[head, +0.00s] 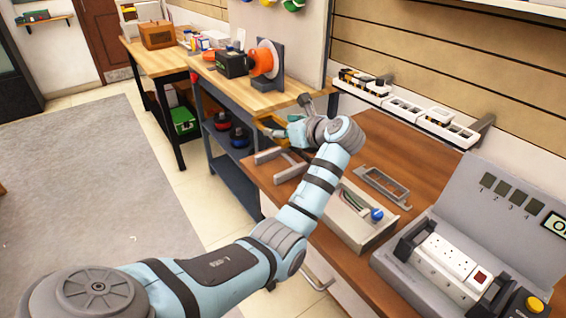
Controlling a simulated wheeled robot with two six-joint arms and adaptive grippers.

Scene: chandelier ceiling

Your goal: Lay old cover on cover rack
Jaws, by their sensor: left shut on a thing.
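My left gripper (287,131) is above the far left part of the brown workbench. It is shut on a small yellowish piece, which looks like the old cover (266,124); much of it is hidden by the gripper. A low grey stand with upright bars (291,173), which looks like the cover rack, is on the bench just below the gripper. The held piece is apart from it, as far as I can tell. My right gripper is out of view.
An open grey box with wires and a blue knob (376,215) lies on the workbench (405,150). A grey rectangular frame (372,178) lies behind it. A socket strip (447,262) is at the right. Another bench (262,98) holds an orange reel (265,62).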

